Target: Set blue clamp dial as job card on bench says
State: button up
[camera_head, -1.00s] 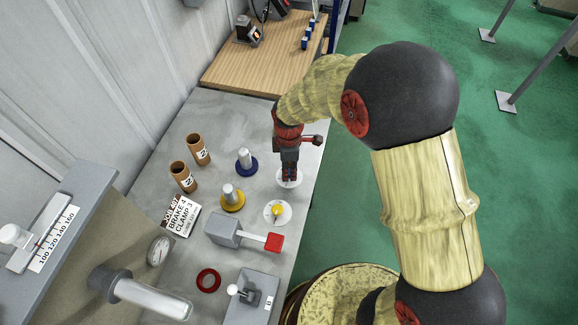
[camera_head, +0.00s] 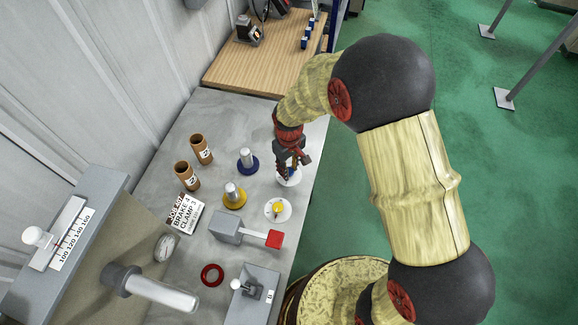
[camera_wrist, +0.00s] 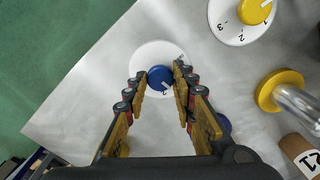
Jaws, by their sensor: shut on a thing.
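The blue clamp dial is a blue knob (camera_wrist: 160,76) on a white disc (camera_wrist: 148,52), in the middle of the wrist view. My gripper (camera_wrist: 159,82) is shut on the knob, one finger at each side. A 2 shows on the disc near the knob; other numbers are hidden or unclear. In the head view my gripper (camera_head: 290,172) points down over the white disc (camera_head: 291,181), hiding most of the knob. The job card (camera_head: 184,214) lies on the bench (camera_head: 225,120) and reads BRAKE 4, CLAMP 3.
A yellow dial (camera_head: 278,209) sits close by. Blue-based (camera_head: 248,161) and yellow-based (camera_head: 234,195) posts, and two brown tubes (camera_head: 201,150) (camera_head: 187,176) stand to the left. A red-ended lever box (camera_head: 228,228) lies nearer. The green floor borders the bench's right edge.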

jog(key=m+p, duration=0.1)
jog(key=m, duration=0.3)
jog(key=shift+m, duration=0.3)
jog(key=m+p, duration=0.1)
jog(key=m, duration=0.9)
jog(key=shift+p, duration=0.3)
jog(key=m, duration=0.4)
jog(key=shift+m, duration=0.3)
jog(key=o, duration=1.2)
jog(key=shift+c, duration=0.2)
